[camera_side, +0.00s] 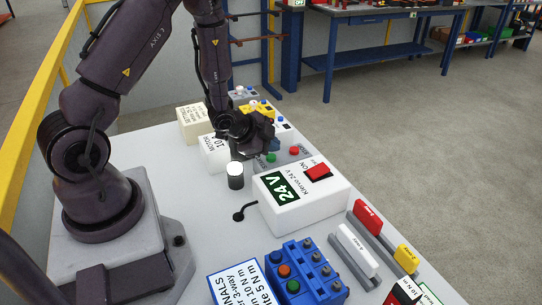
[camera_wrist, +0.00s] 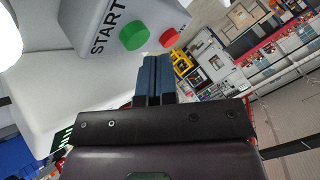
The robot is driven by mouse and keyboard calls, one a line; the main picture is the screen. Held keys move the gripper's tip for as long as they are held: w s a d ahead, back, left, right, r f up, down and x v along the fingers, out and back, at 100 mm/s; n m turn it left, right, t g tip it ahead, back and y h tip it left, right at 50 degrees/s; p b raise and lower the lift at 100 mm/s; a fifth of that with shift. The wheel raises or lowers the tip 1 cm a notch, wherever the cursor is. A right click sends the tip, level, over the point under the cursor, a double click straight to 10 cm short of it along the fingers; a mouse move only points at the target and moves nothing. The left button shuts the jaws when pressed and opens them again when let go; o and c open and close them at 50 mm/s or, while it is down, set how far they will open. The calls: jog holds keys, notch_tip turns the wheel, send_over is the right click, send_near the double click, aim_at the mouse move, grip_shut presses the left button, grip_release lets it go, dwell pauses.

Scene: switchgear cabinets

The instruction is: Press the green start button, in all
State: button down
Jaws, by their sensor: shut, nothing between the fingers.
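The green start button (camera_wrist: 134,36) sits on a grey box (camera_wrist: 92,22) marked START in the wrist view. A red button (camera_wrist: 168,38) is beside it on the same box. In the side view the green button (camera_side: 271,157) and red button (camera_side: 294,150) show on the grey box just below my gripper (camera_side: 268,142). In the wrist view my gripper (camera_wrist: 155,62) is shut and empty, its fingertips just below the two buttons in the picture. I cannot tell whether the fingers touch the box.
A white 24 V box (camera_side: 310,208) with a red switch (camera_side: 318,171) stands in front of the button box. A black-and-white cylinder (camera_side: 235,176) stands to its left. Blue terminal block (camera_side: 305,272) and coloured handles (camera_side: 368,219) lie nearer the camera. Bare table shows left of the cylinder.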

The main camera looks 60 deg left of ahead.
aim_at(271, 157)
jog(key=shift+r, duration=0.15)
jog(key=shift+r, duration=2.4)
